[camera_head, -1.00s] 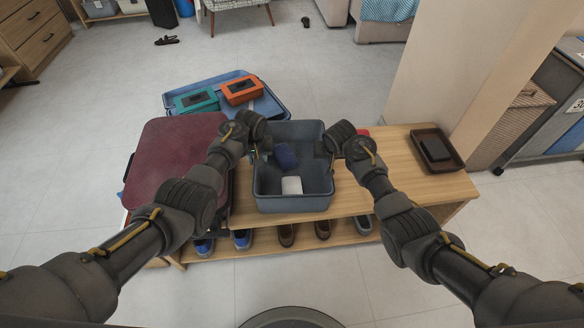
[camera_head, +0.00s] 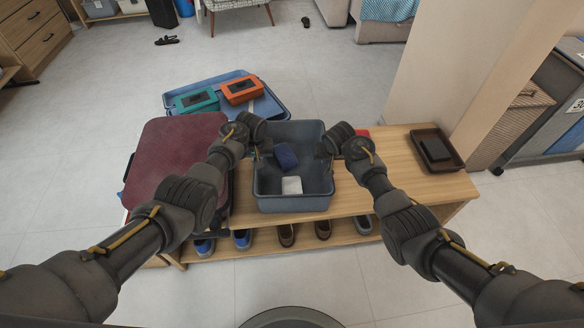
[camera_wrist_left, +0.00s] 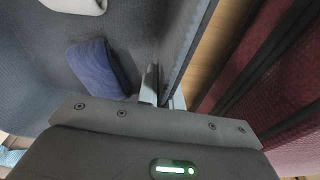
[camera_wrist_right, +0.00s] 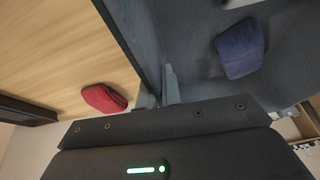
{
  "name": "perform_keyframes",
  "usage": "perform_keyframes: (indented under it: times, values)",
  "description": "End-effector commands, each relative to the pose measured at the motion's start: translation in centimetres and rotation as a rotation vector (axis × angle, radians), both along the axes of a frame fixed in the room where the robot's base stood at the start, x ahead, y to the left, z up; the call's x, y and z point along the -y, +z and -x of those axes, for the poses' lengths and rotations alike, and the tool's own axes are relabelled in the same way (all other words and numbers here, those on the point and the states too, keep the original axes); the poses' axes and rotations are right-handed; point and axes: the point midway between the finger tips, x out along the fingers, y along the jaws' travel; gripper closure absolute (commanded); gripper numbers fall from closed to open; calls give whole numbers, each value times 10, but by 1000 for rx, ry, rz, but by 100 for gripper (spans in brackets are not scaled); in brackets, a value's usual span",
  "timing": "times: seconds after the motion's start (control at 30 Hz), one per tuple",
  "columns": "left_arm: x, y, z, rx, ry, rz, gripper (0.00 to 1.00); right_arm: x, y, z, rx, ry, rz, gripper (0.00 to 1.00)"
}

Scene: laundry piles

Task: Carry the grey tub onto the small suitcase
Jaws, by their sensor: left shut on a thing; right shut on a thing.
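The grey tub (camera_head: 293,203) is on the wooden bench, with a dark blue folded cloth (camera_head: 285,156) and a white one (camera_head: 291,185) inside. My left gripper (camera_head: 262,150) is shut on the tub's left wall, which shows between its fingers in the left wrist view (camera_wrist_left: 165,95). My right gripper (camera_head: 328,152) is shut on the right wall, also seen in the right wrist view (camera_wrist_right: 158,95). The small suitcase (camera_head: 178,160), dark red, lies flat just left of the tub. Whether the tub touches the bench is hard to tell.
The wooden bench (camera_head: 400,190) has shoes on its lower shelf. A brown tray (camera_head: 437,150) stands at its right end, and a red cloth (camera_wrist_right: 104,98) lies right of the tub. Behind is an open blue suitcase (camera_head: 270,104) with a teal box (camera_head: 196,101) and an orange box (camera_head: 242,90).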

Motion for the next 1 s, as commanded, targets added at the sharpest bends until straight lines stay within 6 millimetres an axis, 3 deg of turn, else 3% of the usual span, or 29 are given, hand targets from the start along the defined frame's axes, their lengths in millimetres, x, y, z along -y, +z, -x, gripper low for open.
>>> perform_keyframes:
  times: [0.27, 0.7, 1.0]
  values:
    - [0, 5, 0, 0, 0, -1, 100, -1, 6, 0, 1, 1, -1, 100]
    - [-1, 47, 0, -1, 0, -2, 100, -1, 49, -1, 2, 1, -1, 100]
    - [-1, 49, 1, -2, 0, -2, 100, -1, 52, -1, 3, 1, -1, 100]
